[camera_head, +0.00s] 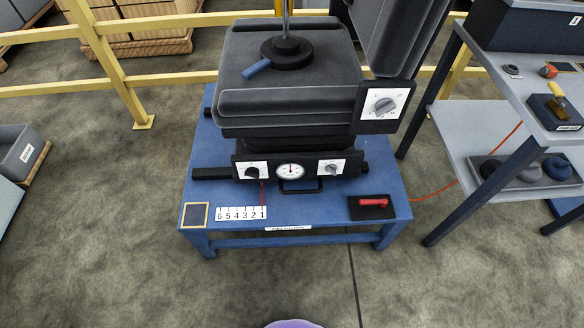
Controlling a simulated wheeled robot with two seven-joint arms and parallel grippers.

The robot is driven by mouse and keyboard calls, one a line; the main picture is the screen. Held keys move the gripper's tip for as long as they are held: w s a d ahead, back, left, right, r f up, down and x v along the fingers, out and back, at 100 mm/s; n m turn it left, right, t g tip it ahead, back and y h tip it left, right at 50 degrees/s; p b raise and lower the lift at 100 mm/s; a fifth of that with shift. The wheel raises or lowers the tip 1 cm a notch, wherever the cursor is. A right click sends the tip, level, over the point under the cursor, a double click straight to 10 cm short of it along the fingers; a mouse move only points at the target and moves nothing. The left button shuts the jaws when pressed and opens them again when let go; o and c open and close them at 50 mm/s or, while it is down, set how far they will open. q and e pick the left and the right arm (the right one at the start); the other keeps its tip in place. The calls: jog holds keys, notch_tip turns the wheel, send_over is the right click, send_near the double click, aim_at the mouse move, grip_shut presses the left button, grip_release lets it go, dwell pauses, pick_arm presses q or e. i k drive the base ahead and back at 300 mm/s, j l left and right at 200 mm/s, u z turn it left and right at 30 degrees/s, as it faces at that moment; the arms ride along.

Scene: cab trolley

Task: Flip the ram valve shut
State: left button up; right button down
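I cannot read any label that names the ram valve. A red lever (374,202) lies roughly flat, left to right, on a black plate (368,214) at the front right of the blue table. A blue lever (257,68) sticks out to the front left from a round black base (286,52) on the seat cushion. A yellow-handled part (557,98) sits on a black block on the right bench. Neither of my grippers is in view, and nothing touches these levers.
The blue table (205,160) carries a dark seat (290,105) with a gauge (290,170) and dials. A numbered strip (241,213) lies at its front left. A grey bench (492,45) stands right, yellow rails (104,62) behind. The floor in front is mostly clear.

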aim_at(557, 92)
jog(key=z, duration=1.75)
